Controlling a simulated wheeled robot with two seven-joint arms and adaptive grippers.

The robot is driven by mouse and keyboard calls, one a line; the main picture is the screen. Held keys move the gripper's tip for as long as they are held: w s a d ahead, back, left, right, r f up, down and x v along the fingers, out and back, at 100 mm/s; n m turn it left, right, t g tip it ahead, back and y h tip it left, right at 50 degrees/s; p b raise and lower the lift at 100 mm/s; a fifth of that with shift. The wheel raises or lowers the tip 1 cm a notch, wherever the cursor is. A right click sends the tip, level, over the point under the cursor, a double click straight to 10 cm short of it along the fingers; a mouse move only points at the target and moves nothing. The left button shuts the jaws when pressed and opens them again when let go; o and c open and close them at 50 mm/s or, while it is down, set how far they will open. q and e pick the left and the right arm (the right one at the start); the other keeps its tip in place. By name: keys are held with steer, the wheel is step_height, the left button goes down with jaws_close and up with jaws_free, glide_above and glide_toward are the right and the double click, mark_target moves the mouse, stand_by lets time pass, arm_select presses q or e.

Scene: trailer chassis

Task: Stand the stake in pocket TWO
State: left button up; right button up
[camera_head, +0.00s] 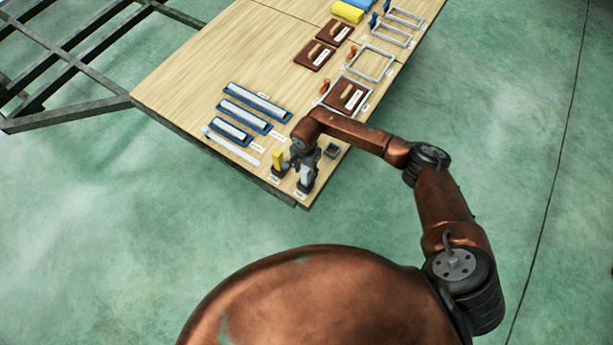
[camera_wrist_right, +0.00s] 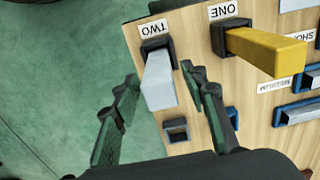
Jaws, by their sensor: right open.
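A pale grey stake (camera_wrist_right: 158,82) stands in the dark pocket TWO (camera_wrist_right: 157,43), in front of its label, in the right wrist view. It also shows near the bed's front corner in the head view (camera_head: 305,174). A yellow stake (camera_wrist_right: 265,48) stands in pocket ONE (camera_wrist_right: 232,27) beside it. My right gripper (camera_wrist_right: 160,75) is open, with its fingers apart on either side of the grey stake and no clear contact. It also shows in the head view (camera_head: 304,158). The left gripper is not in view.
An empty dark pocket (camera_head: 332,151) lies close to my right gripper. Bars in blue holders (camera_head: 243,116) lie to the left on the wooden bed (camera_head: 215,65). Brown blocks (camera_head: 346,96) and frames (camera_head: 370,63) lie farther back.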

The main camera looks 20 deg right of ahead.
step_height(320, 180, up, 7)
steer(key=shift+p, duration=0.65)
